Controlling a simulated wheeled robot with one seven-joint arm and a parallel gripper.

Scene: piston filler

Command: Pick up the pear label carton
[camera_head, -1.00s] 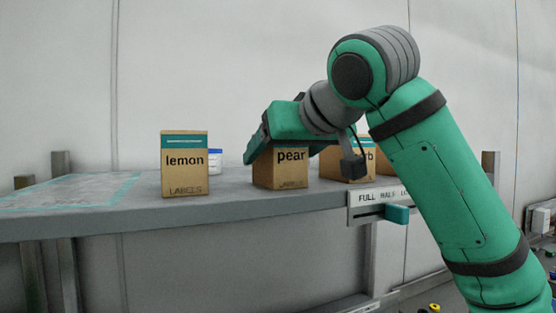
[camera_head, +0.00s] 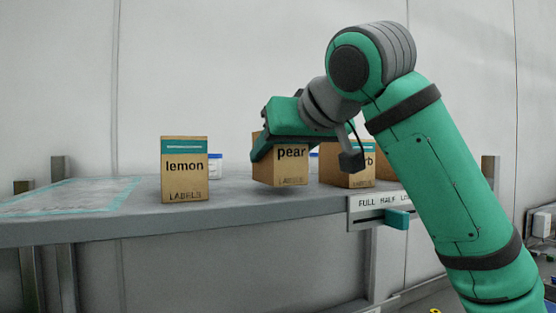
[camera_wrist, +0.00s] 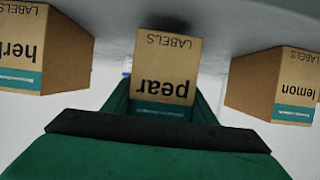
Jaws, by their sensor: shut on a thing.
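The pear label carton (camera_head: 281,170) is a brown box marked "pear" and "LABELS" on the grey shelf, between the lemon carton and the herb carton. In the wrist view the carton (camera_wrist: 166,72) is upside down in the picture, at the centre between my fingers. My gripper (camera_head: 272,140) is shut on its upper part from above and hides its top in the head view. In the wrist view my gripper (camera_wrist: 165,103) covers part of its teal band. I cannot tell whether the carton's base touches the shelf.
The lemon carton (camera_head: 184,170) stands to the left and a carton ending in "rb" (camera_head: 347,170) to the right, partly behind my arm. A blue-lidded white container (camera_head: 215,166) sits behind. The shelf (camera_head: 232,193) has a lever (camera_head: 397,219) on its front edge. Its left end is clear.

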